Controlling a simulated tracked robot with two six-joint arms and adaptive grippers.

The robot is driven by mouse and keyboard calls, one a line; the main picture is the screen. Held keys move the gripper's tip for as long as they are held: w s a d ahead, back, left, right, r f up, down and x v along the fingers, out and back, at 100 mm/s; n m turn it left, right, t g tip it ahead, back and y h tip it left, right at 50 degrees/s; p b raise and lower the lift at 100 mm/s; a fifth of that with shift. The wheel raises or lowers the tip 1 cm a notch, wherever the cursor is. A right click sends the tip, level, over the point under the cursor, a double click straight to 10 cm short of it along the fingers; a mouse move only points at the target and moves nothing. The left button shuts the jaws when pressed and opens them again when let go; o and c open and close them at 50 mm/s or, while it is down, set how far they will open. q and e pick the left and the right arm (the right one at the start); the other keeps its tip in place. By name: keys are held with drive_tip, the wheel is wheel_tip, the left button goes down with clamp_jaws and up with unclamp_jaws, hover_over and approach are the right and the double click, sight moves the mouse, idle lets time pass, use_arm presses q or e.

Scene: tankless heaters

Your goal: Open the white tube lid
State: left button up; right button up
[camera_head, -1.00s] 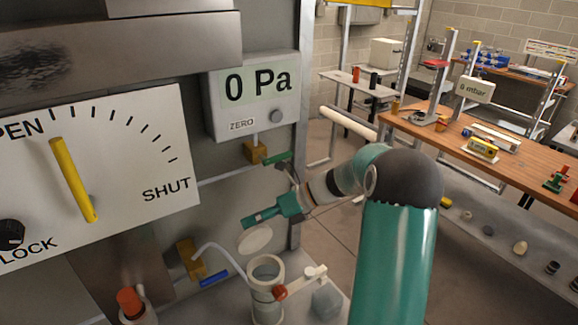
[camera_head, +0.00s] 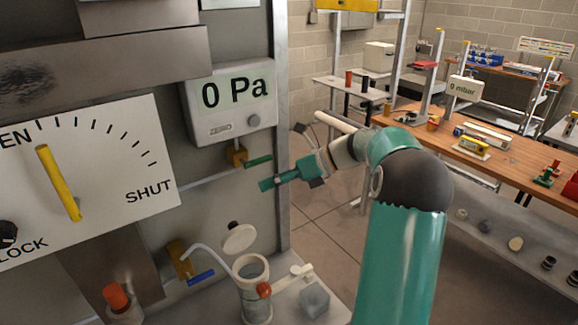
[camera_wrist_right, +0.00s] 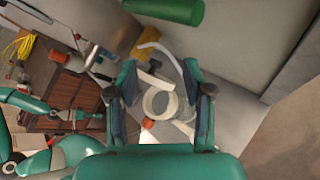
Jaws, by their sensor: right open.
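The white tube (camera_head: 256,290) stands upright at the lower middle of the head view, its round mouth uncovered. Its white lid (camera_head: 238,238) is tilted up behind the mouth, with a dark knob (camera_head: 234,225) at its top. The tube also shows in the right wrist view (camera_wrist_right: 160,103), between my fingers but farther away. My right gripper (camera_head: 270,181) is open and empty, above the lid and apart from it; it also shows in the wrist view (camera_wrist_right: 160,95). My left arm (camera_wrist_right: 40,105) shows small at the left there; its gripper state is unclear.
A green handle (camera_head: 258,161) on a brass valve is close to my right gripper. A blue handle (camera_head: 202,277), a thin white hose (camera_head: 212,252) and a red-tipped clamp (camera_head: 264,290) are around the tube. The gauge panel (camera_head: 231,95) hangs above.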

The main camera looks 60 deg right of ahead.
use_arm(q)
drive_tip(key=shift+w+f, duration=0.4)
drive_tip(key=shift+w, duration=0.3)
use_arm(e)
drive_tip(key=d+r, duration=0.2)
drive_tip(key=d, duration=0.1)
drive_tip(key=shift+s+r, duration=0.2)
drive_tip(key=shift+s+d, duration=0.1)
drive_tip(key=v, duration=1.1)
drive_tip(key=shift+s+r, duration=0.25)
drive_tip(key=shift+r, duration=0.05)
drive_tip(key=shift+d, duration=0.1)
